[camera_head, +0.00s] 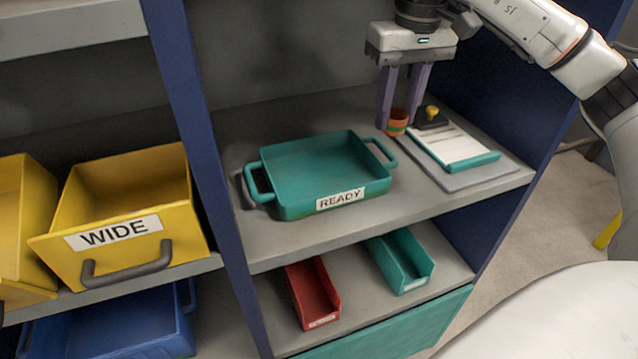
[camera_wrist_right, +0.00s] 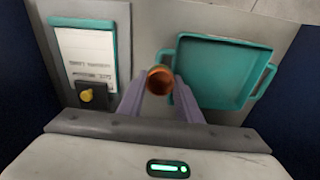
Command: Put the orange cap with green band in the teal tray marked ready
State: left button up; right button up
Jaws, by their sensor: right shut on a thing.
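The orange cap with green band (camera_head: 397,122) is between the fingertips of my right gripper (camera_head: 402,118), which is shut on it. The cap also shows in the right wrist view (camera_wrist_right: 160,80), between the fingers (camera_wrist_right: 159,88). The teal tray marked READY (camera_head: 300,205) stands on the middle shelf, left of the gripper, and looks empty. In the right wrist view the tray (camera_wrist_right: 268,82) lies to the right of the cap. I cannot tell whether the cap touches the shelf. My left gripper is not in view.
A clipboard (camera_head: 460,146) and a stamp with a yellow knob (camera_head: 431,116) are just right of the cap. A blue upright (camera_head: 190,110) stands left of the tray. A yellow bin marked WIDE (camera_head: 125,215) is further left. Red (camera_head: 313,290) and teal bins (camera_head: 400,260) sit below.

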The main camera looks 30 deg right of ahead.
jog(key=s+d+f+g, duration=0.1)
jog(key=s+d, duration=0.1)
jog(key=d, duration=0.5)
jog(key=p, duration=0.1)
send_near(327, 185)
jog(key=shift+n, duration=0.3)
jog(key=f, duration=0.5)
jog(key=shift+d, duration=0.3)
jog(key=shift+a+f+p, duration=0.1)
jog(key=shift+f+p, duration=0.1)
jog(key=shift+p, duration=0.25)
jog(key=shift+a+f, duration=0.1)
jog(key=shift+f, duration=0.1)
jog(key=shift+f, duration=0.1)
jog(key=o, duration=1)
